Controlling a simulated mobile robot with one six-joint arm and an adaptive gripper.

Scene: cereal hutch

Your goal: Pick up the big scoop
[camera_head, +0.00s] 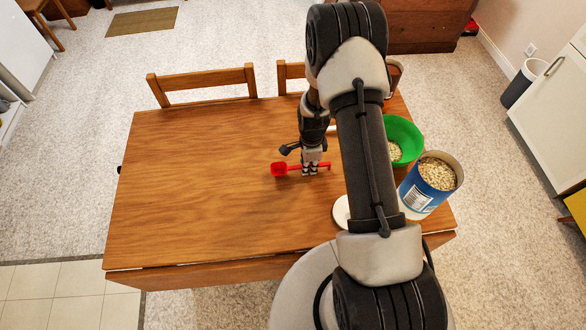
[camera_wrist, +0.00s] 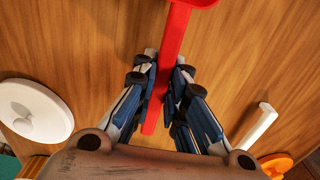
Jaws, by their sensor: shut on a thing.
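The big scoop looks to be the red scoop (camera_head: 281,169), with its bowl to the left and its handle running right in the head view. In the wrist view its red handle (camera_wrist: 171,62) passes between my fingers, and the bowl is mostly cut off at the top edge. My gripper (camera_head: 311,170) is over the middle of the wooden table, pointing down, with its fingers shut on the handle. In the wrist view the fingertips (camera_wrist: 164,68) are on both sides of the handle. I cannot tell whether the scoop touches the table.
A green bowl (camera_head: 405,136) with cereal and a blue canister (camera_head: 420,191) of oats stand at the table's right. A white lid (camera_wrist: 33,111) and a white handle-like piece (camera_wrist: 257,125) lie nearby. The table's left half (camera_head: 190,180) is clear. Chairs (camera_head: 205,82) stand behind.

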